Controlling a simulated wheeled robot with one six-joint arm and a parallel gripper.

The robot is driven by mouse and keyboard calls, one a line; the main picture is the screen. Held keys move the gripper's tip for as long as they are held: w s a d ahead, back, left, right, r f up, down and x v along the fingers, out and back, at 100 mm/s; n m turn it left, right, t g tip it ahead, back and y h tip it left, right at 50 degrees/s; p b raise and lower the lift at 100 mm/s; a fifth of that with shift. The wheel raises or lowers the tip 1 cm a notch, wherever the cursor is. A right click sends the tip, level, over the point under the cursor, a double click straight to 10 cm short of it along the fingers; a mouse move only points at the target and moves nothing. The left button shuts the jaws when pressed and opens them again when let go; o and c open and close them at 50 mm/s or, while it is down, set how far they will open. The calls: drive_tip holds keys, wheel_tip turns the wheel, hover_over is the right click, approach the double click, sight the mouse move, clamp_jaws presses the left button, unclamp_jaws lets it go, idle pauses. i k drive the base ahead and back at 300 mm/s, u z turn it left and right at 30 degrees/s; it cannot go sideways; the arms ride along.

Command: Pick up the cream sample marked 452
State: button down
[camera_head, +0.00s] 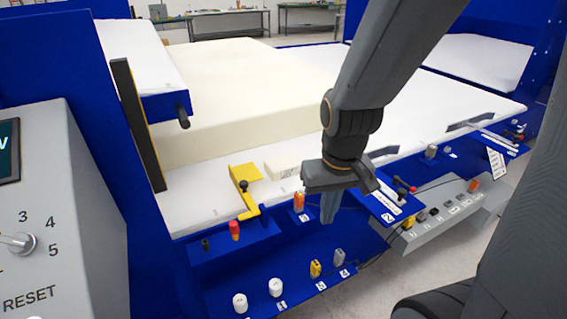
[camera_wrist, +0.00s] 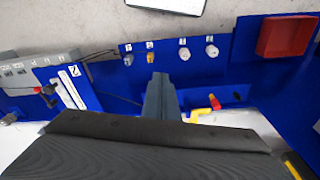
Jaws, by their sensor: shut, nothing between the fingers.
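A small cream block (camera_head: 282,170) lies on the white bed near its front edge, just left of my gripper in the head view. It has a dark mark on its front face, too small to read. I do not make out this block in the wrist view. My gripper (camera_head: 328,215) points down with its fingers together and empty, in front of the bed and above the blue front panel. Its shut fingers also show in the wrist view (camera_wrist: 161,92).
A yellow bracket (camera_head: 245,178) with a black knob stands left of the small block. Several plugs and knobs, including an orange one (camera_head: 299,201), line the blue panels. A red tray (camera_wrist: 287,37) shows in the wrist view.

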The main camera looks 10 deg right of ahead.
sight(282, 168)
drive_tip(key=z, duration=0.3)
drive_tip(key=i, duration=0.9)
drive_tip(key=u, duration=0.45)
